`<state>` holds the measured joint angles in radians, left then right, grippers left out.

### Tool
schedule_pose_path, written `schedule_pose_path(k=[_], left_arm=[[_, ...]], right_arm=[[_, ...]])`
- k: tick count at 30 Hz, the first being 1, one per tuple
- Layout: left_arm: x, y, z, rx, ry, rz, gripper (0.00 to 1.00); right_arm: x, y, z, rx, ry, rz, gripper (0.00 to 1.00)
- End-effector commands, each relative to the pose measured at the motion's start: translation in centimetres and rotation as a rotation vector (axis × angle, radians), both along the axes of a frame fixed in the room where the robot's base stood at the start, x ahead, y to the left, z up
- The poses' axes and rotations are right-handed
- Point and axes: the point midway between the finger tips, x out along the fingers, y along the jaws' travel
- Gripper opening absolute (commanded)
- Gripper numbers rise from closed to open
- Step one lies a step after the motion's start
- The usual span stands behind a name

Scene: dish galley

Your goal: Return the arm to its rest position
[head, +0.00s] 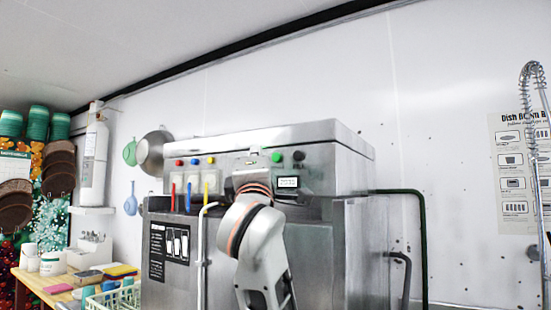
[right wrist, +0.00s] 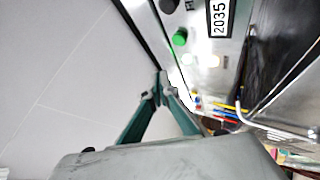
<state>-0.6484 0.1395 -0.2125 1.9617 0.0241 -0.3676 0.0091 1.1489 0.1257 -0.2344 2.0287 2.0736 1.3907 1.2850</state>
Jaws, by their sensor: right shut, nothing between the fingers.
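My right arm (head: 262,245) rises in front of the steel dish machine (head: 315,255) in the head view, its wrist raised near the control panel. My right gripper (right wrist: 160,90) shows in the right wrist view with its two dark green fingers meeting at the tips, shut and empty. In the head view it is small and mostly hidden beyond the wrist. The panel's green button (head: 277,156) and the display (head: 287,182) are to the right of the wrist; the display reads 2035 in the right wrist view (right wrist: 218,18). My left gripper is in neither view.
A wooden table (head: 45,288) with tubs, sponges and a pale rack (head: 115,297) stands at the left. Pans hang on the wall behind. A dark green pipe (head: 420,240) runs beside the machine; a spring hose (head: 533,120) hangs far right. The space above the machine is clear.

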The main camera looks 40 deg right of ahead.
Motion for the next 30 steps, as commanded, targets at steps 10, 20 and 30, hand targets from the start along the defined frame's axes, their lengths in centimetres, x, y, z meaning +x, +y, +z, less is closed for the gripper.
schedule_pose_path(k=[10,20,30], left_arm=[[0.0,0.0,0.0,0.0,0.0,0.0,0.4],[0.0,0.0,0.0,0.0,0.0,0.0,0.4],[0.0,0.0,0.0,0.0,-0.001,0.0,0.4]], right_arm=[[0.0,0.0,0.0,0.0,0.0,0.0,0.0],[0.5,-0.7,-1.6,-0.047,0.027,-0.07,0.0],[1.2,-1.8,-14.3,-0.662,0.325,-0.734,0.0]])
